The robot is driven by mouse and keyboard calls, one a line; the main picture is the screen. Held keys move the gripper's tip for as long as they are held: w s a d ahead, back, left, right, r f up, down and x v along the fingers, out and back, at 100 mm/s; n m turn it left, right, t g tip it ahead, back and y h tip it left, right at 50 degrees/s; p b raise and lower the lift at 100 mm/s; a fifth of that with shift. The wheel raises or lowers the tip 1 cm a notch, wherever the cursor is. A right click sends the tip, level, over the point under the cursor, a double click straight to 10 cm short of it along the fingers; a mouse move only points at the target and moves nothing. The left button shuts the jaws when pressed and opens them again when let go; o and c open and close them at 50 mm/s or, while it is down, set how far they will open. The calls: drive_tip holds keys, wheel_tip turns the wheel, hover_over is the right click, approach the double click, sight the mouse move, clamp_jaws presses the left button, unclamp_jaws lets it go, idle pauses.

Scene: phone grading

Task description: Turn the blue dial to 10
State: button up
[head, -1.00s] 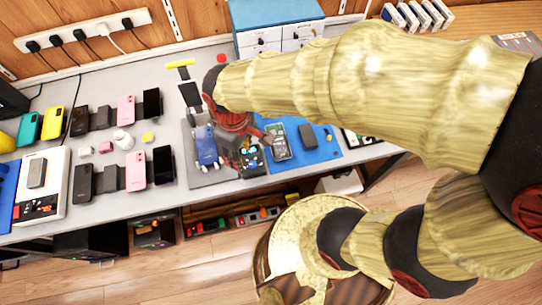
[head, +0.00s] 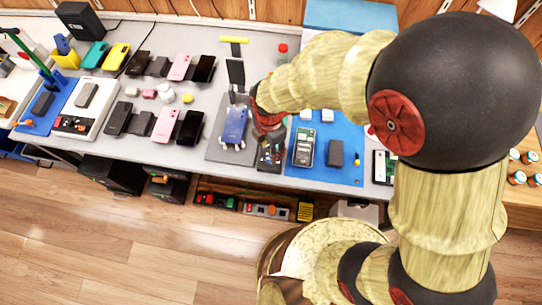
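My gripper (head: 270,138) points down over a small dark control box (head: 269,163) at the front of the grey bench. The gripper covers most of the box, and its fingers are too small and overlapped to show whether they are open or shut. I cannot make out a blue dial on the part of the box that shows, and I cannot read any number. It may be hidden under the gripper.
A blue mat (head: 350,165) with a phone (head: 305,147) and a dark block (head: 336,153) lies to the right. Phones on stands fill the bench's left. A white device (head: 88,121) stands farther left.

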wheel_tip(320, 180, down, 6)
drive_tip(key=shift+r+b, duration=0.1)
drive_tip(key=shift+b, duration=0.7)
drive_tip(key=shift+c, duration=1.1)
drive_tip(key=c, duration=0.8)
